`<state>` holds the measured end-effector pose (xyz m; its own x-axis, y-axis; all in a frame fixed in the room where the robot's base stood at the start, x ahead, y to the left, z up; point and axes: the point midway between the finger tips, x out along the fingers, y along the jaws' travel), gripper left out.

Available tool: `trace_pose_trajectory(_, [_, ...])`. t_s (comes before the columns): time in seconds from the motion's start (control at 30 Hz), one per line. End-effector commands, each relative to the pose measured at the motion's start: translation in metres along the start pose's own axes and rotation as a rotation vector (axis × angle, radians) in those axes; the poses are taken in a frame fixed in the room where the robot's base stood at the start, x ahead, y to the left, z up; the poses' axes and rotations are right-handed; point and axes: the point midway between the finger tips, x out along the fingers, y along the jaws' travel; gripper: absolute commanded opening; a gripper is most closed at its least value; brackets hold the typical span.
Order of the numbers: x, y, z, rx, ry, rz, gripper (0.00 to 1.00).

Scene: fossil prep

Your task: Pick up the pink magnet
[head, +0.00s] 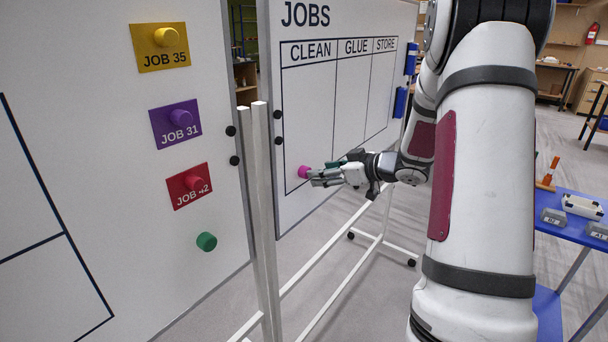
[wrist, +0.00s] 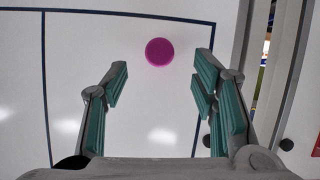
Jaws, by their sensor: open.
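The pink magnet (head: 304,172) is a small round knob on the JOBS whiteboard, low in the CLEAN column. In the wrist view the pink magnet (wrist: 159,52) lies ahead of my gripper, between the lines of the two fingers and a little beyond their tips. My gripper (head: 318,178) reaches toward the board from the right, with its fingertips close to the magnet in the head view. In the wrist view my gripper (wrist: 160,83) has its green-padded fingers wide apart with nothing between them. I cannot tell the exact gap to the board.
A nearer whiteboard on the left holds yellow (head: 166,37), purple (head: 180,118) and red (head: 193,182) magnets on job cards, and a bare green magnet (head: 207,241). White stand posts (head: 264,200) rise between the boards. A blue table (head: 570,215) with several items stands right.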

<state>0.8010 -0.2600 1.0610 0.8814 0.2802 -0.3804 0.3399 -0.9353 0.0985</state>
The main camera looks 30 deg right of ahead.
Motion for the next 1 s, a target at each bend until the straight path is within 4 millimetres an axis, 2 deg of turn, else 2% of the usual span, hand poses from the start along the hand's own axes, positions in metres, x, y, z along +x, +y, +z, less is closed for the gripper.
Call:
trace_pose_trajectory(0.23, [0.015,-0.001,0.001,0.0,0.0,-0.002,0.53])
trace_pose_trajectory(0.5, [0.052,0.0,0.002,-0.001,0.0,-0.002,0.53])
trace_pose_trajectory(0.77, [0.055,0.0,0.002,0.0,-0.001,0.0,0.53])
trace_pose_trajectory(0.97, [0.055,0.0,0.002,0.0,-0.001,0.0,0.08])
trace_pose_trajectory(1.0, [0.055,0.0,0.002,0.0,-0.001,0.0,0.06])
